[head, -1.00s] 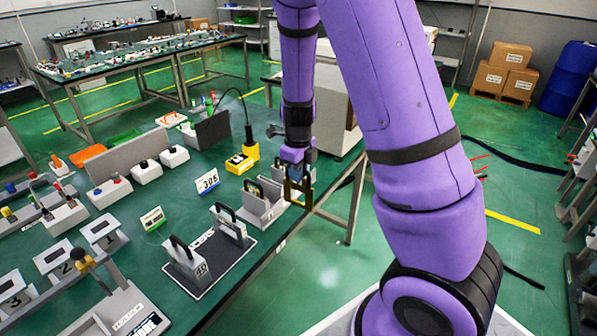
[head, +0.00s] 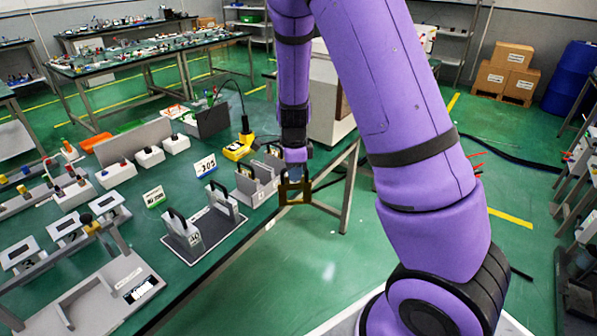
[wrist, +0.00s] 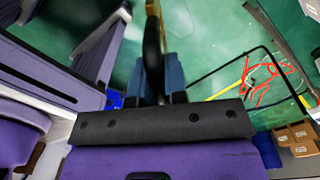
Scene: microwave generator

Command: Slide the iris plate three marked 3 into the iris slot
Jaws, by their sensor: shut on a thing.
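My gripper (head: 296,170) is shut on a brass-coloured plate (head: 296,199) with a window-like opening, hanging upright below the fingers. In the wrist view, a dark upright piece (wrist: 152,50) shows between the blue fingers, with a brass edge beyond it. I cannot read a number on the held plate. It appears just right of the grey rack (head: 243,186), near the table's right edge. Black-handled plates (head: 272,158) stand in that rack. I cannot tell which opening is the iris slot.
Two grey pieces with black handles (head: 183,236) stand on a dark mat (head: 208,236). A yellow block (head: 237,150) and a number sign (head: 205,165) are behind. A grey fixture (head: 105,292) fills the front left. Right of the table edge is open floor.

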